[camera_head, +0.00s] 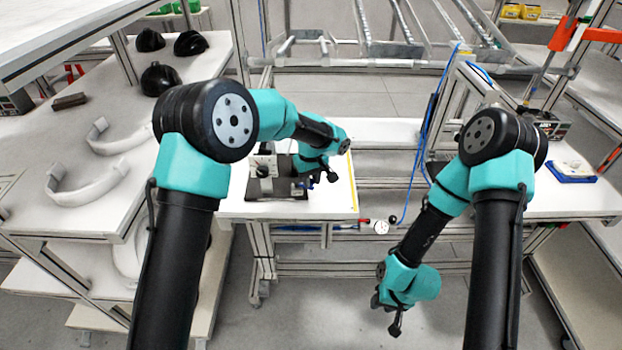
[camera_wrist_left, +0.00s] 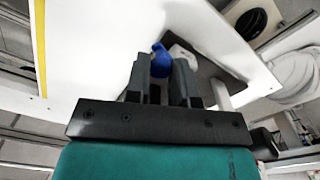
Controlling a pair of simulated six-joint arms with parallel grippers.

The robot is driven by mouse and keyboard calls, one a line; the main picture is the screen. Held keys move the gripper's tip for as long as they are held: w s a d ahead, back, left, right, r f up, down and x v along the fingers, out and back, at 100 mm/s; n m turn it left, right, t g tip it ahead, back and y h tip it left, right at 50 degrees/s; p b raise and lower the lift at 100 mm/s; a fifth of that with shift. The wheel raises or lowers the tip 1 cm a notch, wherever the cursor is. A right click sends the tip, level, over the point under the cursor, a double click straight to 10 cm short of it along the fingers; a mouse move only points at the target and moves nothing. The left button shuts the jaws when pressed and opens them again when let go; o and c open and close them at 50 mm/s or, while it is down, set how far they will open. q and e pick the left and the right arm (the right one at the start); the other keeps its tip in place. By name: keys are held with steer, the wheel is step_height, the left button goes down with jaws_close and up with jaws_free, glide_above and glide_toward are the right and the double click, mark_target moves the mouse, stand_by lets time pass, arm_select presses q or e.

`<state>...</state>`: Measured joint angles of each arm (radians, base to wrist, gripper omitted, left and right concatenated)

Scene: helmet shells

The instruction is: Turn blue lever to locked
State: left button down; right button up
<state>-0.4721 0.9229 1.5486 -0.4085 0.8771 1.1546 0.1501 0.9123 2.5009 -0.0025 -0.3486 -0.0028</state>
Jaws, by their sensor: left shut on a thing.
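The blue lever (camera_wrist_left: 160,60) shows in the left wrist view between the fingertips of my left gripper (camera_wrist_left: 164,78), which is shut on it. Its rounded blue end sticks out past the fingers. In the head view my left gripper (camera_head: 318,180) is at the right side of the small fixture (camera_head: 262,175) on the white table, and the lever is mostly hidden there. My right gripper (camera_head: 392,318) hangs low over the floor, away from the tables. Its fingers are too small to tell whether they are open.
A white shelf on the left holds several black helmet shells (camera_head: 160,78) and pale curved bands (camera_head: 88,185). A blue tray (camera_head: 571,172) lies on the right table. A gauge (camera_head: 380,227) sits by the middle table's front edge. The space around my right gripper is clear.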

arm_select(q)
steer(key=shift+w+d+n, duration=0.1)
steer(key=shift+w+n, duration=0.4)
steer(key=shift+n, duration=0.65)
steer(key=shift+w+d+n, duration=0.1)
steer(key=shift+w+n, duration=0.35)
steer(key=shift+n, duration=0.7)
steer(key=c, duration=1)
jaws_free()
steer(key=shift+r, duration=0.1)
step_height(320, 180, up, 17)
steer(key=shift+r, duration=0.15)
steer(key=shift+a, duration=0.15)
